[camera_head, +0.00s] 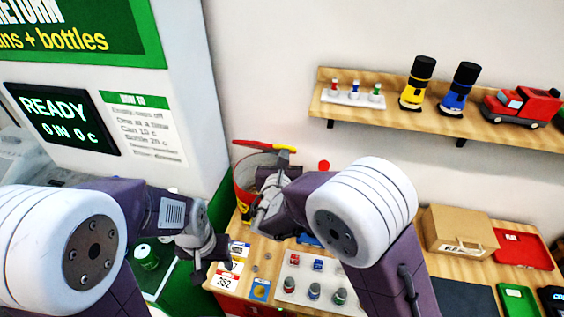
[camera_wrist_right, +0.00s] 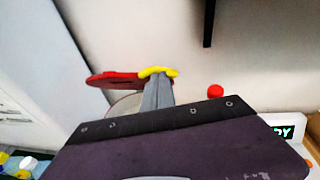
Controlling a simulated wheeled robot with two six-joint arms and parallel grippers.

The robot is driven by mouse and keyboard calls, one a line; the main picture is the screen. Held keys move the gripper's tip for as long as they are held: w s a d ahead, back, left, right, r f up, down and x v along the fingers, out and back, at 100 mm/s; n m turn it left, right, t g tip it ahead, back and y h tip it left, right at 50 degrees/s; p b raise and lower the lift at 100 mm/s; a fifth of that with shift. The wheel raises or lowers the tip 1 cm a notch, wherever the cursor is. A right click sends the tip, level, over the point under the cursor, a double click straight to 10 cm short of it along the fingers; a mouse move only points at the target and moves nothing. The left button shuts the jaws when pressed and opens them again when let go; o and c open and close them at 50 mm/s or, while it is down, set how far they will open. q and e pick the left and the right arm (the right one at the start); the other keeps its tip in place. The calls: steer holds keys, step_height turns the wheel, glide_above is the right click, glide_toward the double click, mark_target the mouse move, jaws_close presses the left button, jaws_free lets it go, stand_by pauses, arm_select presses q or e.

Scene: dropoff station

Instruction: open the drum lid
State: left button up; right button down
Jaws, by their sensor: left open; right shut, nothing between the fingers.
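The drum (camera_head: 241,194) stands on the wooden counter beside the green and white machine, partly hidden behind my right gripper. Its red lid (camera_head: 251,144) with a yellow grip (camera_head: 284,148) shows nearly edge-on above the drum's rim, with the pale inside visible below it. In the right wrist view the red lid (camera_wrist_right: 108,80) and yellow grip (camera_wrist_right: 158,71) are just beyond my right fingers (camera_wrist_right: 157,92). My right gripper (camera_head: 264,192) is shut and empty at the drum; I cannot tell whether it touches the lid. My left gripper (camera_head: 203,265) is open and empty, lower left of the drum.
A white tray (camera_head: 297,291) with several small capped items lies right of the drum. A red round thing (camera_head: 323,165) is near the wall. A wooden shelf (camera_head: 390,113) holds torches and a red truck. A cardboard box (camera_head: 460,231) and red tray (camera_head: 522,248) are at right.

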steer(key=w+r+g+p, duration=0.1)
steer(key=r, duration=0.1)
steer(key=w+d+r+g+p, duration=0.1)
steer(key=w+r+p, duration=0.1)
steer(key=shift+w+p, duration=0.3)
arm_select(q)
steer(key=shift+r, duration=2.95)
arm_select(e)
steer(key=shift+w+d+r, duration=0.1)
steer(key=shift+w+r, duration=0.25)
steer(key=shift+w, duration=0.4)
steer(key=shift+w+d+r, duration=0.15)
steer(key=shift+w+r, duration=0.25)
steer(key=shift+w, duration=0.4)
steer(key=shift+w+d+r, duration=0.1)
steer(key=shift+w+r, duration=0.25)
steer(key=shift+w, duration=0.4)
